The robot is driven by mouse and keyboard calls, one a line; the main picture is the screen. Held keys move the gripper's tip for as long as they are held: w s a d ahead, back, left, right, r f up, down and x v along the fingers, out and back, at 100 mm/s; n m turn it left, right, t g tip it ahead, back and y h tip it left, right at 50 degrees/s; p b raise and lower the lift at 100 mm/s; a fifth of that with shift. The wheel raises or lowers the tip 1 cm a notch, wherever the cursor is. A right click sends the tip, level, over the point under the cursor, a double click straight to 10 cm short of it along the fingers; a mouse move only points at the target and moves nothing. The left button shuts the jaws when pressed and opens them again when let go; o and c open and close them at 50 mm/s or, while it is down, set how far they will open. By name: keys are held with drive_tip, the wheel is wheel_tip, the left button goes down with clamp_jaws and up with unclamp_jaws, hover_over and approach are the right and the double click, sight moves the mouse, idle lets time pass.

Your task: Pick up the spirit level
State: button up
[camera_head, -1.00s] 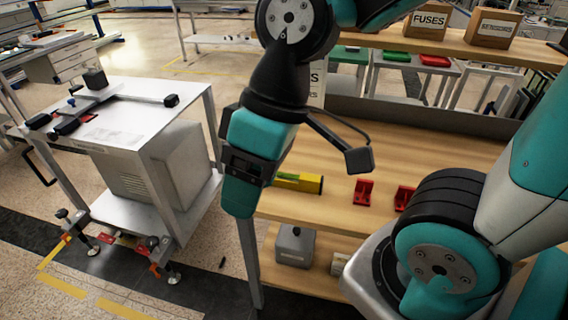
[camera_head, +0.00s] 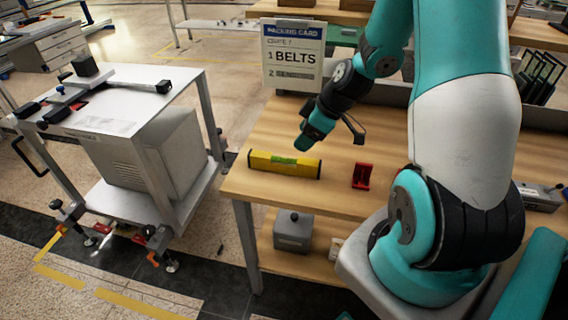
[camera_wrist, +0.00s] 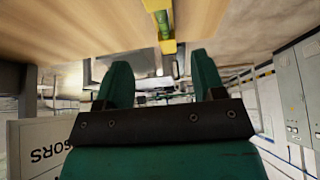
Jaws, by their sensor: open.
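The yellow spirit level (camera_head: 284,165) lies flat on the wooden table near its left front edge, with a green band along its middle. It also shows at the top of the wrist view (camera_wrist: 167,30), where part of it is cut off. My gripper (camera_head: 303,146) is just behind and above the right part of the level, apart from it. In the wrist view its two teal fingers (camera_wrist: 161,80) are spread with nothing between them, and the level is beyond and above their tips.
A red holder (camera_head: 362,176) stands on the wooden table (camera_head: 260,195) right of the level. A packing card (camera_head: 293,55) stands behind my gripper. A grey box (camera_head: 293,232) sits on the shelf below. A white cart (camera_head: 125,115) stands to the left across a floor gap.

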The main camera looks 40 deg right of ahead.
sight(284, 157)
drive_tip(key=x, duration=0.6)
drive_tip(key=shift+w+a+f, duration=0.1)
drive_tip(key=shift+a+f, duration=0.1)
drive_tip(key=shift+f, duration=0.05)
drive_tip(key=x, duration=0.1)
drive_tip(key=p+x, duration=0.1)
drive_tip(key=x, duration=0.2)
drive_tip(key=shift+a+p, duration=0.3)
drive_tip(key=shift+w+a+f, duration=0.1)
drive_tip(key=shift+w+f, duration=0.15)
drive_tip(key=shift+f, duration=0.15)
drive_tip(key=c, duration=1)
drive_tip(key=shift+c, duration=0.6)
drive_tip(key=shift+r, duration=0.1)
